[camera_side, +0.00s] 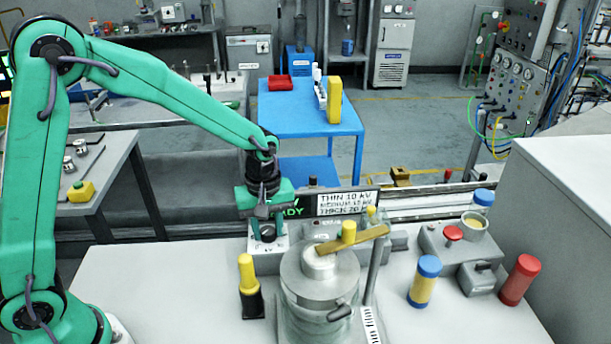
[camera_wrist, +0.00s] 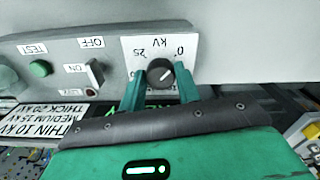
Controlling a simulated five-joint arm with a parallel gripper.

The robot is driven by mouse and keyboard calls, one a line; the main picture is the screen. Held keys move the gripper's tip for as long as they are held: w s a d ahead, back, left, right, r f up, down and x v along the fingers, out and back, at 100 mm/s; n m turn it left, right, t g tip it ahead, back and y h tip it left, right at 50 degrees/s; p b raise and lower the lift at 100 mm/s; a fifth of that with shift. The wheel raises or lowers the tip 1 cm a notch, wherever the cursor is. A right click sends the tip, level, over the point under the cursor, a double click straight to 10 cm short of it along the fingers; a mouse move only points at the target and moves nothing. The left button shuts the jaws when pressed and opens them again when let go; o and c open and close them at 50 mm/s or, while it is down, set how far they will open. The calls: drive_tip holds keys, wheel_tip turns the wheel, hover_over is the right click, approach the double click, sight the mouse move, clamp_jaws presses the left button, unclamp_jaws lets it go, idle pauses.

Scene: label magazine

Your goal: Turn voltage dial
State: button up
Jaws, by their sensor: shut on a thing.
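The voltage dial (camera_wrist: 160,72) is a round dark knob with a pale pointer mark, on a white plate lettered kV, 0 and 25, seen upside down in the wrist view. My gripper (camera_wrist: 160,80) has one green finger on each side of the dial and is shut on it. In the side view the dial (camera_side: 267,233) sits on the panel's white plate, directly below my gripper (camera_side: 267,218). A sign (camera_side: 347,203) reads THIN 10 kV, MEDIUM 15 kV, THICK 20 kV. A green-lettered display (camera_side: 293,212) beside it is partly hidden by my gripper.
A toggle switch (camera_wrist: 95,72) and a green TEST button (camera_wrist: 40,69) are on the panel beside the dial. The bench's front left is clear.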

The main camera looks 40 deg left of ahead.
drive_tip(key=shift+m, duration=0.4)
drive_tip(key=m, duration=0.9)
drive_tip(key=shift+s+a+m, duration=0.1)
drive_tip(key=shift+m, duration=0.3)
drive_tip(key=m, duration=0.5)
drive_tip(key=shift+a+r, duration=0.1)
drive_tip(key=m, duration=0.5)
drive_tip(key=shift+m, duration=0.3)
drive_tip(key=o, duration=1)
drive_tip(key=shift+c, duration=0.2)
